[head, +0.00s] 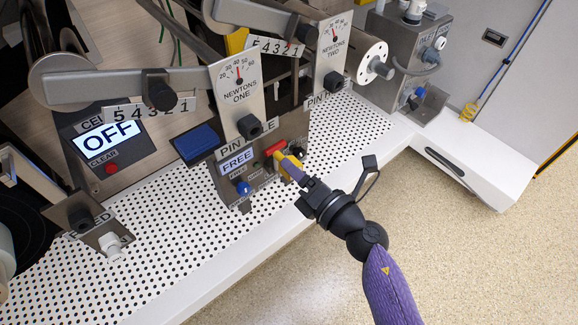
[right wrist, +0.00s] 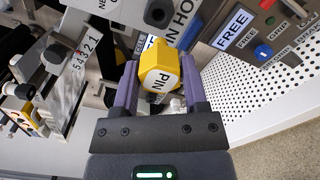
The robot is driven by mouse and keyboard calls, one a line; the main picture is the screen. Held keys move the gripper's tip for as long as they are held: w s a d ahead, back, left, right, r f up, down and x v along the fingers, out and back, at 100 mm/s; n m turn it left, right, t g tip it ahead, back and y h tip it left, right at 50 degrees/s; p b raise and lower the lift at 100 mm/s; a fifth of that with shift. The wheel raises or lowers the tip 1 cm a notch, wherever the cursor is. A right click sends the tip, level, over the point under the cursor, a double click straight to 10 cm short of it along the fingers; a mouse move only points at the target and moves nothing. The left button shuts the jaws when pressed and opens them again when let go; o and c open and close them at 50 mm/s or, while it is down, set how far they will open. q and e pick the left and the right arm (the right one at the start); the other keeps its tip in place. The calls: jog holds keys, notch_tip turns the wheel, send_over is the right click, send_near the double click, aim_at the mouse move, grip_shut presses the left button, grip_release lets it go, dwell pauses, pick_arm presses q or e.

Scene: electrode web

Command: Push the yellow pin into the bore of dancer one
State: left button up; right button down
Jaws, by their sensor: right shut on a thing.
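My right gripper (head: 287,165) is shut on the yellow pin (head: 292,161), in front of the lower panel of dancer one. In the right wrist view the yellow pin (right wrist: 160,77), marked PIN, sits between my purple fingers (right wrist: 161,92). Its far end points toward the machine. Dancer one has a gauge plate (head: 240,82) marked NEWTONS ONE, with a PIN HOLE label (head: 247,141) below it. A display (head: 237,162) there reads FREE. My left gripper is not in view.
A red part (head: 275,147) and a blue knob (head: 243,188) are close to the gripper. The OFF display (head: 108,137) stands left, and dancer two's gauge plate (head: 334,50) behind right. The perforated white deck (head: 200,262) has bare room in front.

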aim_at(278, 152)
jog(key=x, duration=0.4)
jog(key=shift+d+r, duration=0.1)
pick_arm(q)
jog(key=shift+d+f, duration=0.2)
pick_arm(e)
jog(key=shift+x, duration=0.8)
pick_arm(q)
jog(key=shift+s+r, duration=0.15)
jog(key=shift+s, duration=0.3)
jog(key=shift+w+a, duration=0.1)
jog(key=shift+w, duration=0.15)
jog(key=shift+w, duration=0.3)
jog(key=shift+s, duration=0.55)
pick_arm(e)
jog(key=shift+w+a, duration=0.35)
jog(key=shift+w, duration=0.05)
